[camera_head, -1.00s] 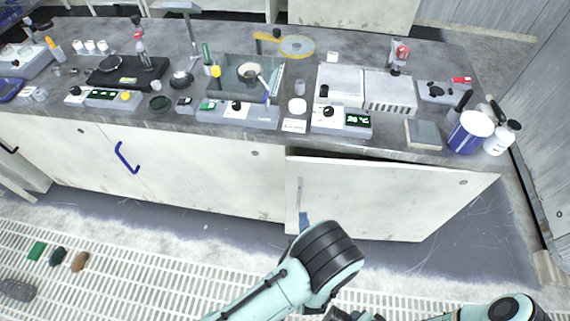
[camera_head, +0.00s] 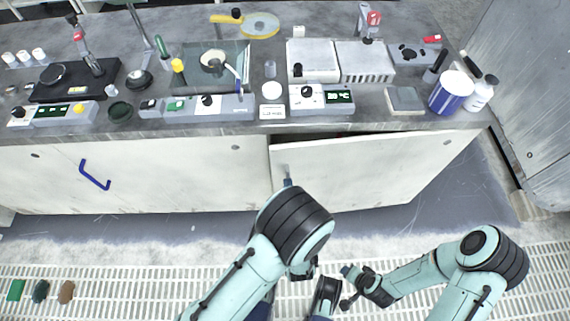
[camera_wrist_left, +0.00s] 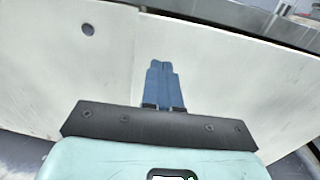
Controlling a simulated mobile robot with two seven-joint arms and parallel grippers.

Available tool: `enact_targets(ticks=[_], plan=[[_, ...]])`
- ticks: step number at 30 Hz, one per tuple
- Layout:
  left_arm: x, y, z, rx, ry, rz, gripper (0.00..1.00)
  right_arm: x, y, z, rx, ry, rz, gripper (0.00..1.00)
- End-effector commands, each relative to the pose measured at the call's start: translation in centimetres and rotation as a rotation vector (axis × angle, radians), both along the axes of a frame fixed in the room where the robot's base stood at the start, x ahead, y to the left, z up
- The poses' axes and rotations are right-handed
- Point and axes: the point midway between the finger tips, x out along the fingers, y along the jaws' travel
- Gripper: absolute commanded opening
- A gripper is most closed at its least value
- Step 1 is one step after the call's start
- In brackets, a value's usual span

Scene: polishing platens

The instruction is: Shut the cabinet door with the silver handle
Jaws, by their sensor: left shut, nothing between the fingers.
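The cabinet door (camera_head: 375,168) under the right part of the bench stands slightly ajar, with a dark gap along its top edge. It also fills the right side of the left wrist view (camera_wrist_left: 225,75). Its silver handle is hidden or too small to make out now. My left gripper (camera_head: 287,183) is shut and empty, with its blue fingertips in front of the door near its left edge. The closed fingers (camera_wrist_left: 162,75) also show in the wrist view; I cannot tell whether they touch the door. My right gripper (camera_head: 346,270) is low in front, its jaws unclear.
A closed cabinet panel with a blue handle (camera_head: 95,175) is to the left. The worktop above holds instruments, a blue-and-white container (camera_head: 452,92) and a white bottle (camera_head: 480,94). A grey wall panel (camera_head: 535,100) bounds the right. Grated floor (camera_head: 130,290) lies in front.

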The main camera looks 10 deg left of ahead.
Motion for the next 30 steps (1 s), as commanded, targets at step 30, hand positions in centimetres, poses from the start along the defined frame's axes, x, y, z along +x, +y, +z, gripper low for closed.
enact_targets(ticks=[30], plan=[[7.3, 3.1, 0.0, 0.001, -0.001, 0.008, 0.0, -0.8, -0.7, -2.1, -0.009, 0.033, -0.011, 0.52]])
